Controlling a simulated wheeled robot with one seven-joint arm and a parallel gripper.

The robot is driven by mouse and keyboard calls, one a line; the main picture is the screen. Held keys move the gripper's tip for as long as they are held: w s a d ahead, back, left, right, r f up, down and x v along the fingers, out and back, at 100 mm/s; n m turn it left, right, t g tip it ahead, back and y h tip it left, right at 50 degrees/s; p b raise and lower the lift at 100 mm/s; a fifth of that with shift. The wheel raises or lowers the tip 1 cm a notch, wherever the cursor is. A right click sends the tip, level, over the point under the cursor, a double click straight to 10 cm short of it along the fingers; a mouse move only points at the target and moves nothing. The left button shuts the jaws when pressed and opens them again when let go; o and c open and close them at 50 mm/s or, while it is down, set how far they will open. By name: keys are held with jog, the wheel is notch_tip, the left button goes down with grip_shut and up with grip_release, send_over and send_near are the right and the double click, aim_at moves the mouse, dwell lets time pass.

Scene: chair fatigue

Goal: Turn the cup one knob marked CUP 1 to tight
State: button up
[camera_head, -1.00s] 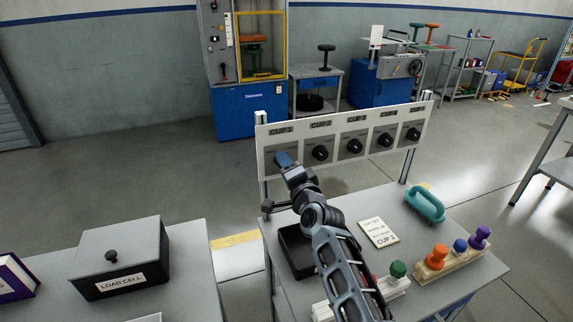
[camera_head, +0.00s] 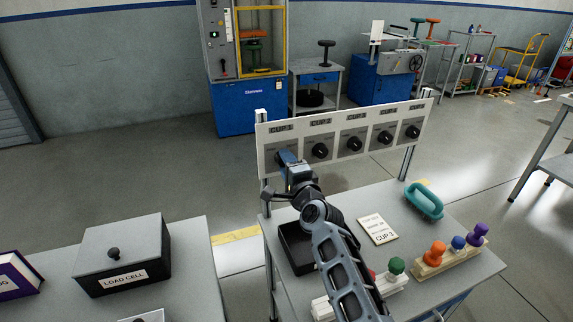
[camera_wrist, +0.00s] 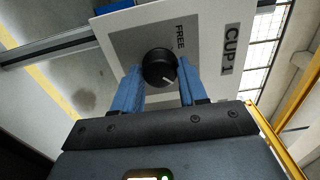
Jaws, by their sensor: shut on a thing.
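The CUP 1 knob (camera_wrist: 158,62) is round and black with a white pointer line, which points toward the lower right in the wrist view. It sits on a grey plate of the white panel, beside the word FREE (camera_wrist: 180,36) and the CUP 1 label (camera_wrist: 232,50). My gripper (camera_wrist: 160,72) has its two blue fingers on either side of the knob and is shut on it. In the head view my gripper (camera_head: 285,158) is at the leftmost knob of the panel (camera_head: 262,145) and hides most of it. No TIGHT mark is readable.
Several other black knobs, such as the second one (camera_head: 320,150), continue rightward along the panel. Below, the bench holds a black tray (camera_head: 291,243), a CUP 2 card (camera_head: 378,229), a teal handle (camera_head: 424,200) and a peg rack (camera_head: 450,260). A LOAD CELL box (camera_head: 124,255) stands left.

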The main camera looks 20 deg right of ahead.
jog(key=shift+f, duration=0.1)
jog(key=o, duration=1.1)
jog(key=shift+c, duration=0.2)
jog(key=shift+s, duration=0.1)
jog(key=s+p, duration=0.3)
jog(key=s, duration=0.4)
jog(key=shift+s, duration=0.35)
